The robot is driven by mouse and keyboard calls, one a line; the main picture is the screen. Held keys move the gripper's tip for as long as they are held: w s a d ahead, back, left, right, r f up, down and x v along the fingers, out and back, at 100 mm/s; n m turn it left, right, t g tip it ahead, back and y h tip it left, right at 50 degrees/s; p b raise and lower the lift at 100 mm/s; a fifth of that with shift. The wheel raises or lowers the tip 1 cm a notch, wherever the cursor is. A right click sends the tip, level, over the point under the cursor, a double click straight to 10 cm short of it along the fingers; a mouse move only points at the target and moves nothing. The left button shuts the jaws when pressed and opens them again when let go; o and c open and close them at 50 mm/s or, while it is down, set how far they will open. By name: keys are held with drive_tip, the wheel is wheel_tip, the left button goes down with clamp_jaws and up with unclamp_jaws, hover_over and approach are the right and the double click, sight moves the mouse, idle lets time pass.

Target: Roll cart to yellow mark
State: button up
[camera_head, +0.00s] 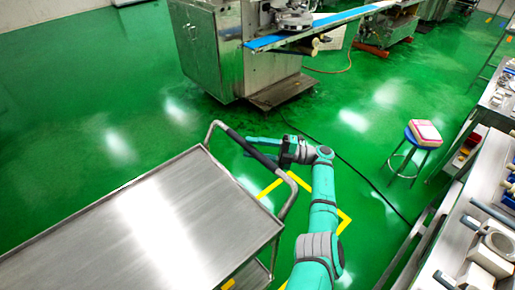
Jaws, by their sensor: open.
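The cart (150,225) is a steel trolley with a flat, empty top at the lower left. Its bent tube handle (213,128) with a dark grip rises at its right end. The yellow mark (344,221) is an angular outline on the green floor, right of the cart. My arm and the cart handle hide parts of it. My gripper (262,147) is open at the dark grip of the handle. I cannot tell whether its fingers straddle the grip or touch it.
A steel machine (225,50) with a blue conveyor (300,32) stands at the back. A blue stool (405,155) with a stacked cushion is at the right. A cluttered workbench (440,240) lines the right edge. A dark cable crosses the floor. Green floor is clear at the left.

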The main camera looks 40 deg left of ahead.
drive_tip(key=v, duration=0.7)
idle(0.4)
drive_tip(key=shift+w+d, duration=0.15)
